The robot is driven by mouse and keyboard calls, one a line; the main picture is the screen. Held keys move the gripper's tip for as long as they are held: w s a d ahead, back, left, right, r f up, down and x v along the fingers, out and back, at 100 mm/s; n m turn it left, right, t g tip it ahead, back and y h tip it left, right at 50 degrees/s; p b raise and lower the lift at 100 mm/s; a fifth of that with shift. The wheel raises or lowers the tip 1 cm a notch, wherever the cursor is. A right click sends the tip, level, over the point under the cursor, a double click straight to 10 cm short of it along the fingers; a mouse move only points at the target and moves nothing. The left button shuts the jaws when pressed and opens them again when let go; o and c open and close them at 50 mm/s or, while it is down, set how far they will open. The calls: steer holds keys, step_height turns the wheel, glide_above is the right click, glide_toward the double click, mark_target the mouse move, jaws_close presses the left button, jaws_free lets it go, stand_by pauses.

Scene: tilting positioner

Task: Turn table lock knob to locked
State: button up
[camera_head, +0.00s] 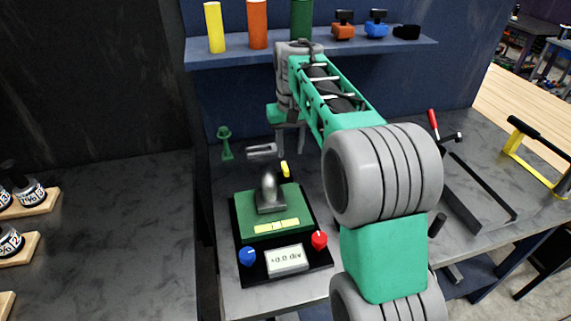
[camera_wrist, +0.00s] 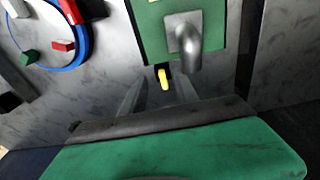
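The positioner in the head view has a dark base, a green table plate (camera_head: 246,222) and a bent grey metal piece (camera_head: 269,193) on it. A blue knob (camera_head: 247,256) and a red knob (camera_head: 319,240) sit at its front corners. A yellow knob (camera_head: 285,169) stands at its back edge; it also shows in the wrist view (camera_wrist: 163,78). No label tells me which knob is the table lock. My gripper (camera_wrist: 161,88) is open, its fingers spread on either side of the yellow knob. I see no contact. In the head view my arm hides part of the bench.
A white display (camera_head: 286,260) sits between the blue and red knobs. A shelf (camera_head: 350,48) behind holds colored cylinders and small clamps. A blue ring (camera_wrist: 70,64) with red and green blocks lies to the left in the wrist view. A red-handled tool (camera_head: 433,124) stands at the right.

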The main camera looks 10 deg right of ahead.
steer(key=g, duration=0.1)
glide_above(285, 166)
step_height(285, 166, down, 4)
step_height(285, 166, down, 8)
steer(key=shift+r+p, duration=0.1)
steer(key=shift+p, duration=0.25)
jaws_close()
